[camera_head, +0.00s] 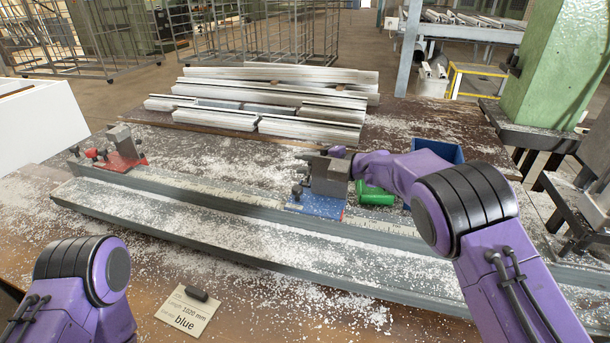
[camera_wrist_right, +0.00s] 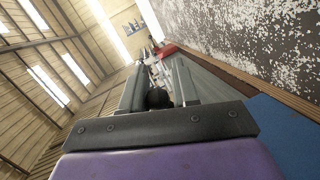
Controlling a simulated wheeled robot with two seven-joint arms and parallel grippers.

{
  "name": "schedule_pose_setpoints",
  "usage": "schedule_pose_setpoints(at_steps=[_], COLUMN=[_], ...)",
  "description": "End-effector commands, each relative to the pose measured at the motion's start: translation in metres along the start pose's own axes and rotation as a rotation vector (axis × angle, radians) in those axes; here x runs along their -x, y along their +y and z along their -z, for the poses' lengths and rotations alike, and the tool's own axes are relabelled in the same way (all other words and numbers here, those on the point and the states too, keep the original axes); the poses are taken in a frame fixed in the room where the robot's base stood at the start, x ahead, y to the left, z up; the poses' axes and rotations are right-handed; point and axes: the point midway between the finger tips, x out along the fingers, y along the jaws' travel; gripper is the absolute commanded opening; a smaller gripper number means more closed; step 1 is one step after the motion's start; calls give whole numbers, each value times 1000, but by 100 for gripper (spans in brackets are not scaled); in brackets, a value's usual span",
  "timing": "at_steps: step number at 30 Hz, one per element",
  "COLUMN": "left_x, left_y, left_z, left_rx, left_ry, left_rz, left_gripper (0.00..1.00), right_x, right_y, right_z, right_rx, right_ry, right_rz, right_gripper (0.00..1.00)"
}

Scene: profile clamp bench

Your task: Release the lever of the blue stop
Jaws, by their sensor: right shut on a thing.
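The blue stop (camera_head: 317,206) sits on the grey rail (camera_head: 235,205) right of the middle in the head view, with a grey metal block on its blue base. My right gripper (camera_head: 326,158) reaches in from the right at this block and partly hides it. In the right wrist view my right gripper (camera_wrist_right: 158,82) is shut on a dark round knob (camera_wrist_right: 157,98), apparently the stop's lever; the lever's angle is hard to tell. The red stop (camera_head: 122,160) stands at the rail's left end. My left gripper is out of view; only its arm shows.
Metal profiles (camera_head: 270,98) lie behind the rail. A green object (camera_head: 376,196) and a blue bin (camera_head: 440,150) are close to my right arm. A card (camera_head: 187,311) reading "1020 mm" and "blue" lies at the front. White shavings cover much of the bench.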

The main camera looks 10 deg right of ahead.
Motion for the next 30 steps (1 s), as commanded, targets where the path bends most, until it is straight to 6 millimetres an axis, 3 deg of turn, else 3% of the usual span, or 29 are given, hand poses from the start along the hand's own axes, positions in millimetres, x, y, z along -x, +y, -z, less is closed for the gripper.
schedule_pose_setpoints(at_steps=[7,24,25,26,27,30], left_x=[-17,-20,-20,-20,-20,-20], left_y=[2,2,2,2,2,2], left_z=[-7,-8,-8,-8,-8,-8], left_rx=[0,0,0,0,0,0], left_ry=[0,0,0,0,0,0], left_rz=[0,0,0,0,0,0], left_gripper=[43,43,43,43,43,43], right_x=[1,2,2,2,2,2], right_y=[6,8,8,8,8,7], right_z=[5,7,6,6,6,6], right_rx=[91,120,120,120,121,121], right_ry=[-13,-18,-18,-18,-18,-19], right_rz=[-28,-32,-31,-31,-30,-29], right_gripper=[0,0,39,49,56,56])
